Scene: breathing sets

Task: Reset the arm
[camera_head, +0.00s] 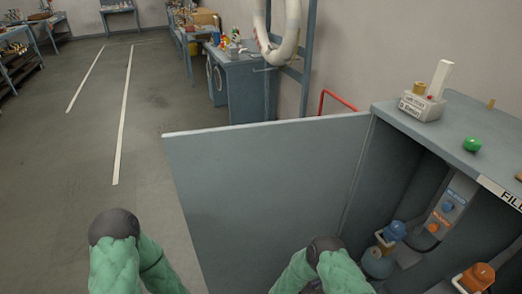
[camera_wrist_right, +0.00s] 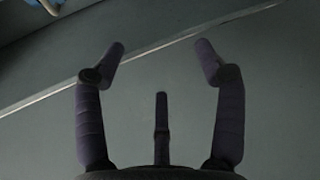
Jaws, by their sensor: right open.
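My two green-sleeved arms rise from the bottom edge of the head view: the left arm (camera_head: 113,262) at lower left and the right arm (camera_head: 335,270) at lower middle, in front of the open cabinet door. Neither gripper shows in the head view. In the right wrist view, my right gripper (camera_wrist_right: 160,45) is open with its dark fingers spread apart. Nothing is between them. A plain grey surface with a pale line across it lies beyond the fingers; I cannot tell what it is. My left gripper is out of view.
A grey cabinet (camera_head: 456,150) stands at right, its door (camera_head: 265,190) swung open. Inside are a blue-topped item (camera_head: 395,230), an orange-topped item (camera_head: 478,276) and a panel (camera_head: 450,207). Open floor (camera_head: 85,150) spreads at left.

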